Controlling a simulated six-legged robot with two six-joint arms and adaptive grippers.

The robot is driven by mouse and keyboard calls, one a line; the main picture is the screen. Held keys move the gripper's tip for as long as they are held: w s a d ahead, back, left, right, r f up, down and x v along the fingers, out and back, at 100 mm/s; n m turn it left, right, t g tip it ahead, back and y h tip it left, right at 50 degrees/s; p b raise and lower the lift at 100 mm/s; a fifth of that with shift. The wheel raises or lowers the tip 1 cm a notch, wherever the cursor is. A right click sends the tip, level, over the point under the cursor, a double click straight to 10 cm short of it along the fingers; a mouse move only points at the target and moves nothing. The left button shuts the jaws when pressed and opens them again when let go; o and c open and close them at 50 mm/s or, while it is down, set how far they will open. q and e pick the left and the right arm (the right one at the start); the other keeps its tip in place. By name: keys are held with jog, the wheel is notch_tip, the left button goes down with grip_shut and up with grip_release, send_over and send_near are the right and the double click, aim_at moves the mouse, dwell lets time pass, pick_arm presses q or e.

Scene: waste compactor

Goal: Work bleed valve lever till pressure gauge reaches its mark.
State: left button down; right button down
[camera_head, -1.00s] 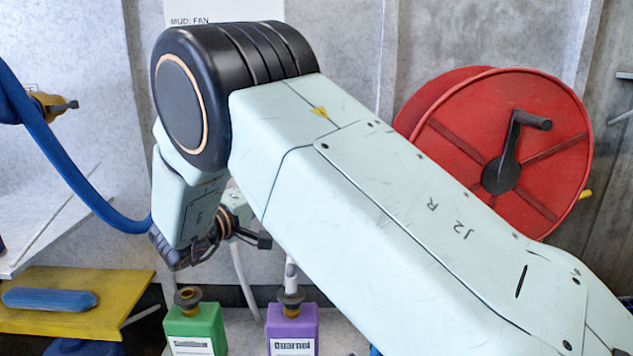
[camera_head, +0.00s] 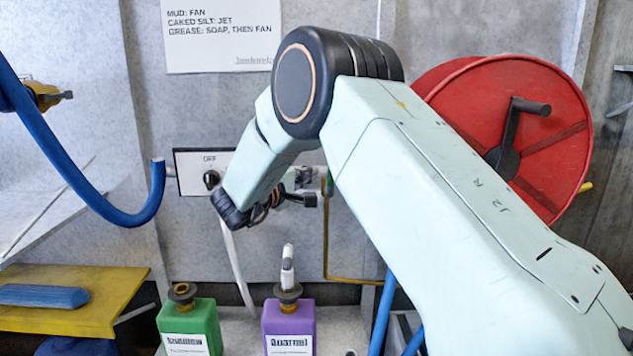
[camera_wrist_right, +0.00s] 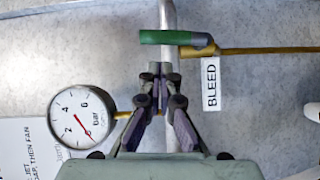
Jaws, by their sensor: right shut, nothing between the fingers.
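The bleed valve lever (camera_wrist_right: 162,37), a green handle on a brass pipe, shows at the top of the right wrist view beside the BLEED label (camera_wrist_right: 211,83). The round white pressure gauge (camera_wrist_right: 83,117) is at lower left there; its red needle points to the lower right of the picture, and the mark is too small to make out. My right gripper (camera_wrist_right: 161,94) is shut and empty, its fingertips below the lever in that picture and apart from it. In the head view the right gripper (camera_head: 306,199) is near the wall pipework, partly behind my arm. My left gripper is not in view.
A white panel with a black knob (camera_head: 211,180) is on the wall. A red hose reel (camera_head: 560,110) is at right, a blue hose (camera_head: 85,182) at left. Green (camera_head: 188,325) and purple (camera_head: 290,322) bottles stand below. A yellow shelf (camera_head: 110,290) is at lower left.

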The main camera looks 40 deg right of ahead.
aim_at(330, 176)
jog(key=shift+s+d+f, duration=0.1)
jog(key=shift+s+d, duration=0.4)
jog(key=shift+d, duration=0.4)
jog(key=shift+d, duration=0.1)
jog(key=d+p, duration=0.1)
jog(key=p, duration=0.2)
jog(key=shift+s+p, duration=0.35)
